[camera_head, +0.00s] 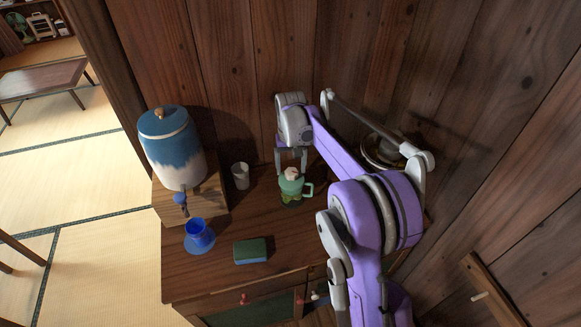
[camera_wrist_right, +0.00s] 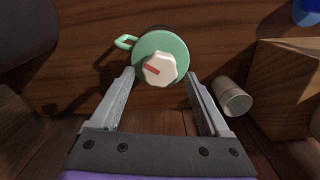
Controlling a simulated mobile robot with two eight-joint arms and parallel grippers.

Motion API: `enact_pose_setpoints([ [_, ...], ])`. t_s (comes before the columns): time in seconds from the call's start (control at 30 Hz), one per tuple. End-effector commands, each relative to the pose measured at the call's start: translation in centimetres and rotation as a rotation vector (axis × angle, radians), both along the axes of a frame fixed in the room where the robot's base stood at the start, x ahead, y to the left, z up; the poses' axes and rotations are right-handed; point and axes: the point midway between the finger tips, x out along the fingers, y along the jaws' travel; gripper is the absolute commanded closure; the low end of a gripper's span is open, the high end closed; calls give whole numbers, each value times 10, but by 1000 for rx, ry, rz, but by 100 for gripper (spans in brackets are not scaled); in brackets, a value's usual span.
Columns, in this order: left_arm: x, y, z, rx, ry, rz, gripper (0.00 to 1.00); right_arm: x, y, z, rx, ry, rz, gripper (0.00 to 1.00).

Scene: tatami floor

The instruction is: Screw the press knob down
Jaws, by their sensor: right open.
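The press knob (camera_wrist_right: 159,70) is a white, lobed knob with a red mark. It sits on the green lid of a small glass jar with a green handle (camera_head: 292,189). The green lid (camera_wrist_right: 165,50) also shows in the right wrist view. In the head view the knob (camera_head: 291,173) is a small pale shape on top of the jar. My right gripper (camera_wrist_right: 158,80) is open, with one finger on each side of the knob and a gap to it. My left gripper is not in view.
A blue and white dispenser (camera_head: 178,150) stands on a wooden stand at the left. A white cup (camera_head: 240,176) is beside it. A wooden wall is close behind.

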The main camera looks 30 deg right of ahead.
Motion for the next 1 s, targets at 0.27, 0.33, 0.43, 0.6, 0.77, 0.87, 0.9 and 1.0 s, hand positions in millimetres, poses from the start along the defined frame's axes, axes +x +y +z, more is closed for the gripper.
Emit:
enact_pose_setpoints([
  [0.27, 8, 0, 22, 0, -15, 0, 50, 1, 1, 34, 1, -3, 1, 20],
  [0.33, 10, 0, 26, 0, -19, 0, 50, 1, 1, 41, 2, -2, 1, 20],
  [0.43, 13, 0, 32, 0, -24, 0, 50, 1, 1, 51, 2, -2, 1, 20],
  [0.6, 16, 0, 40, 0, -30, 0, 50, 0, 1, 64, 3, -1, 2, 20],
  [0.77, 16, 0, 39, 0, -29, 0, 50, 0, 1, 63, 2, 0, 2, 20],
  [0.87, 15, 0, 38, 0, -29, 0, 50, 0, 1, 62, 2, 0, 2, 20],
  [0.9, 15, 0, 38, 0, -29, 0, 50, 0, 1, 62, 2, 0, 2, 20],
  [1.0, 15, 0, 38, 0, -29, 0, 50, 0, 1, 62, 2, 0, 2, 20],
])
